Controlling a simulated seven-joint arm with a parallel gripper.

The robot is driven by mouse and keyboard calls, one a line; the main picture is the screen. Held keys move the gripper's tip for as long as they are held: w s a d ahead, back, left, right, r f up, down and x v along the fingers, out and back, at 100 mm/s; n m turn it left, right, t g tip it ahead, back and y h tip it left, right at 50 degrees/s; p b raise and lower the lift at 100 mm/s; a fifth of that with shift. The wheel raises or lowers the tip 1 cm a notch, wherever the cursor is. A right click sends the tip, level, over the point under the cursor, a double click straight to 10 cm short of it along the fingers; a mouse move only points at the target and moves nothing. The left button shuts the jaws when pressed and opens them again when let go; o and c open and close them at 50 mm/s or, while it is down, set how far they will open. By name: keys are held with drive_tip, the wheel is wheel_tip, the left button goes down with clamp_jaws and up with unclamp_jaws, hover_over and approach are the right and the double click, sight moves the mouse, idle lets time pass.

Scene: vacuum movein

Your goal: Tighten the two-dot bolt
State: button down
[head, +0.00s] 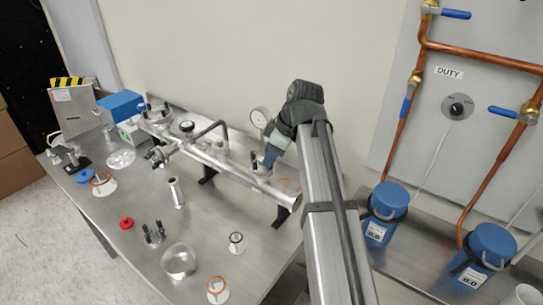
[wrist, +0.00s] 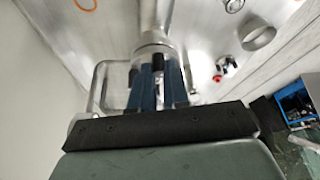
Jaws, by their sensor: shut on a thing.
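My gripper (head: 265,166) is at the right part of the long silver vacuum tube (head: 225,165), over a short upright port (head: 261,177). In the wrist view, the blue fingers of my gripper (wrist: 158,92) are closed around a small dark piece (wrist: 158,65), which looks like a bolt at the round metal flange (wrist: 153,50). The fingers hide most of this piece. I cannot make out any dots on it, so I cannot tell which bolt it is.
A bent pipe (head: 210,130) rises from the tube to the left.

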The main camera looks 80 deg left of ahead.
drive_tip(key=shift+d+m+y, duration=0.1)
drive_tip(key=shift+m+y, duration=0.2)
drive_tip(key=shift+m, duration=0.7)
drive_tip(key=shift+m+t+y, duration=0.4)
drive_tip(key=shift+m+t, duration=0.2)
drive_tip(key=shift+m, duration=0.8)
drive_tip(key=c, duration=1.4)
unclamp_jaws()
drive_tip(key=v, duration=1.3)
drive_tip(key=shift+r, duration=0.4)
